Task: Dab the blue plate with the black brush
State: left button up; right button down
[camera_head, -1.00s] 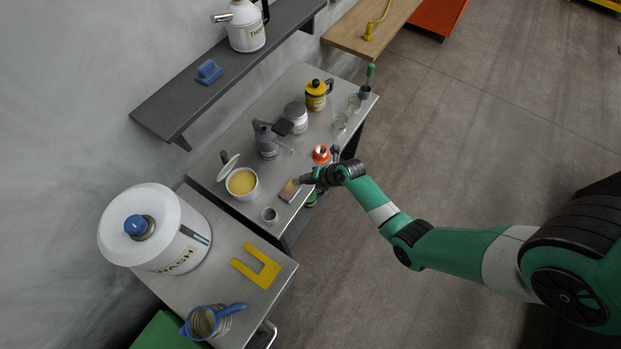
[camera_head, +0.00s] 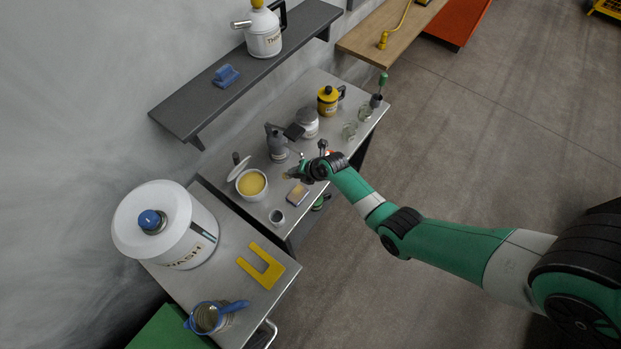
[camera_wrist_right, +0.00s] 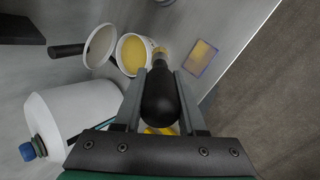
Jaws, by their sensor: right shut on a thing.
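The blue plate (camera_head: 298,193) is a small flat rectangle near the front edge of the metal bench, with a tan-yellow patch and a bluish border. It also shows in the right wrist view (camera_wrist_right: 201,58). My right gripper (camera_head: 297,173) is shut on the black brush (camera_wrist_right: 160,97), whose dark bulbous handle sits between the fingers (camera_wrist_right: 160,78). The brush's tan bristle end points away from the gripper, between the yellow-filled pot and the plate. In the head view the brush tip appears beside the plate, apart from it; its height is unclear. My left gripper is not in view.
A white pot (camera_head: 252,184) of yellow contents with its lid tilted open stands left of the plate. A grey can (camera_head: 277,145), jars and a yellow can (camera_head: 328,100) stand further back. A yellow U-shaped piece (camera_head: 261,266) lies nearby.

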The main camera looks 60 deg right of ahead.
notch_tip(320, 180, down, 5)
jog(key=b, duration=0.4)
